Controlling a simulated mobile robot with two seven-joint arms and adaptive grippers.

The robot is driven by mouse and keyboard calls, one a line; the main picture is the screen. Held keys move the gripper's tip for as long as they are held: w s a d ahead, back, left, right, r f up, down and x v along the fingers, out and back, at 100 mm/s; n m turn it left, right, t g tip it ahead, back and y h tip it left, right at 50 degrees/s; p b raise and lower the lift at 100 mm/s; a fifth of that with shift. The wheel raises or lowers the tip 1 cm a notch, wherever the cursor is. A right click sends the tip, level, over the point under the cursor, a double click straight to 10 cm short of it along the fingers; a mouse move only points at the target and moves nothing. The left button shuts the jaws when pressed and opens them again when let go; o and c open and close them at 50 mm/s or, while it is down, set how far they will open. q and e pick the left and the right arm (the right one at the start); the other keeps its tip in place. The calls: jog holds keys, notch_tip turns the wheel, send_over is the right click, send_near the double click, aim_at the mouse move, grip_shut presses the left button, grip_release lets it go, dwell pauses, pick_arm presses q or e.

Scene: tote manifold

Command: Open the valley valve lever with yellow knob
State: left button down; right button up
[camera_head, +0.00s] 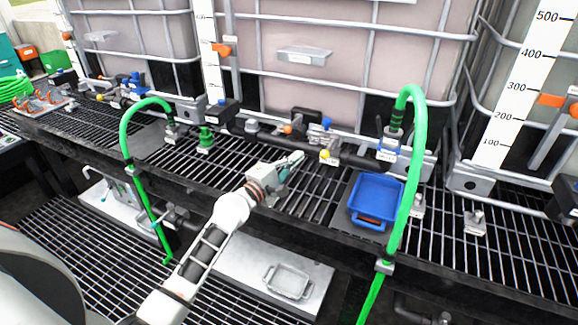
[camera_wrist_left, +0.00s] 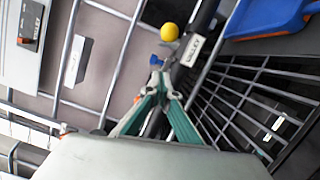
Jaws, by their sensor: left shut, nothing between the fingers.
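The valley valve's yellow knob (camera_head: 324,154) shows at the middle of the head view, just right of my left gripper. In the left wrist view the knob (camera_wrist_left: 169,31) is above the fingertips, beside the dark pipe with a white VALLEY label (camera_wrist_left: 190,50). A small blue part (camera_wrist_left: 154,60) shows between the knob and the fingertips. My left gripper (camera_head: 299,156) is shut and empty, its tips pointing at the valve. The shut fingers also show in the left wrist view (camera_wrist_left: 160,78), with a small apparent gap to the knob. My right gripper is not in view.
A blue bin (camera_head: 377,186) stands on the grating right of the valve. A green hose (camera_head: 418,140) arches beside it, and another green hose (camera_head: 126,135) arches at the left. Large caged totes (camera_head: 350,60) stand behind the dark manifold pipe. Grating between gripper and bin is clear.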

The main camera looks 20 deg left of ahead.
aim_at(330, 146)
pick_arm(q)
jog(key=w+d+p, duration=0.1)
jog(key=w+d, duration=0.2)
jog(key=d, duration=0.2)
jog(key=shift+w+r, duration=0.25)
jog(key=shift+r, duration=0.15)
dwell(0.3)
